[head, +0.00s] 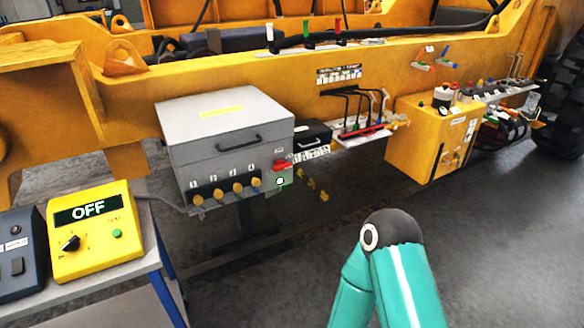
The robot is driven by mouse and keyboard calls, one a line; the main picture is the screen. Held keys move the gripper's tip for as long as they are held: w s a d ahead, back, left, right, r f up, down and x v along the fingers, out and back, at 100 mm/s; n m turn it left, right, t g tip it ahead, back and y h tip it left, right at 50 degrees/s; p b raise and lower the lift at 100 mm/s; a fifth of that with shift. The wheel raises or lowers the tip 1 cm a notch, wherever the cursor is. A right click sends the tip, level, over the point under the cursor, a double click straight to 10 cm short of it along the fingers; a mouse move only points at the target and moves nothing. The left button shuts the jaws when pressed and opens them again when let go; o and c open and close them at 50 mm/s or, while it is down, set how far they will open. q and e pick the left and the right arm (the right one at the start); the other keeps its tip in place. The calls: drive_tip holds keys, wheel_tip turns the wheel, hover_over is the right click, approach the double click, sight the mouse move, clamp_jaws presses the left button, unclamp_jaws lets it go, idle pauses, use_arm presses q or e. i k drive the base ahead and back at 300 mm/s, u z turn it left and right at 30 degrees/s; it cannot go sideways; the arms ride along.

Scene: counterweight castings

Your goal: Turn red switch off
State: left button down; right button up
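A small red switch (282,165) is on the front of a grey metal box (225,130), at the right end of its front face. The switch handle looks roughly level, but it is too small to read its marking. Neither of my grippers is in view. Only a teal elbow of one of my arms shows at the bottom right of centre, well away from the switch.
A yellow control box (95,232) with a display reading OFF stands on a table at the lower left, beside a dark blue box (22,255). A yellow cabinet (432,140) is to the right. Grey floor (275,265) in front of the grey box is clear.

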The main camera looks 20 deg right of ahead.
sight(280, 165)
drive_tip(key=u, duration=0.05)
drive_tip(key=i, duration=0.9)
drive_tip(key=z, duration=0.2)
drive_tip(key=k, duration=0.85)
drive_tip(key=u, duration=0.2)
drive_tip(key=i, duration=0.85)
drive_tip(key=z, duration=0.1)
